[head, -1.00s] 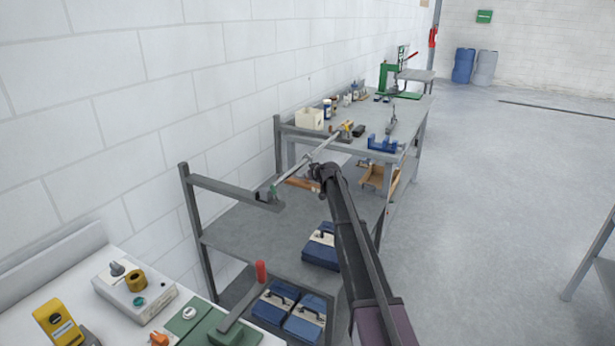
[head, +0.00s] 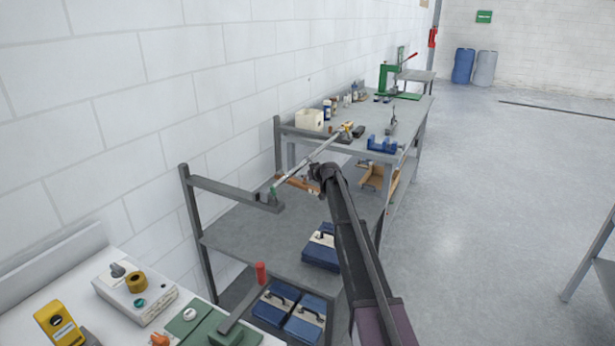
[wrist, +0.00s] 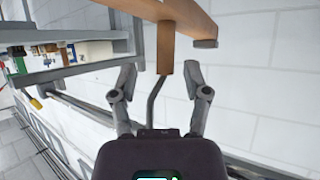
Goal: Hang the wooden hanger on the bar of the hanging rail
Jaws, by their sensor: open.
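The wooden hanger (wrist: 165,48) shows large in the wrist view, its brown body at the top. Its grey metal hook runs down between the fingers of my gripper (wrist: 158,78). The fingers are open, one on each side, with gaps between them and the wooden neck. In the head view my gripper (head: 322,172) is beside the hanging rail's pale bar (head: 304,166), on its right. A brown end of the hanger (head: 297,183) shows below the bar; my arm hides much of the rest. I cannot tell whether the hook rests on the bar.
The rail's grey side arm (head: 230,190) holds the near bar end. A grey bench (head: 365,142) with a blue holder (head: 383,144) and bottles stands behind. Blue cases (head: 322,246) lie below. A white counter with devices is at near left.

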